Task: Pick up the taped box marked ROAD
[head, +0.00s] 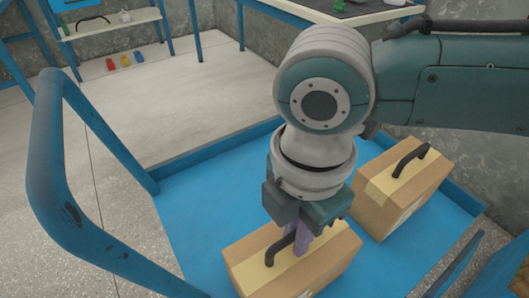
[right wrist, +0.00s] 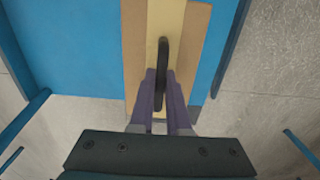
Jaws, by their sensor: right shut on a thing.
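Two taped cardboard boxes with black handles are on a blue cart deck (head: 185,205). The nearer box (head: 325,265) is under my right gripper (head: 300,240), whose purple fingers are shut on its black handle. In the right wrist view the fingers (right wrist: 161,95) close around the handle (right wrist: 163,65) above the tape strip of the nearer box (right wrist: 135,60). The second box (head: 385,215) stands apart to the right with its handle up. No marking can be read on either box. My left gripper is not in view.
A blue rail (head: 55,150) rises at the left of the cart. A table (head: 330,12) stands at the back. The deck left of the boxes is clear.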

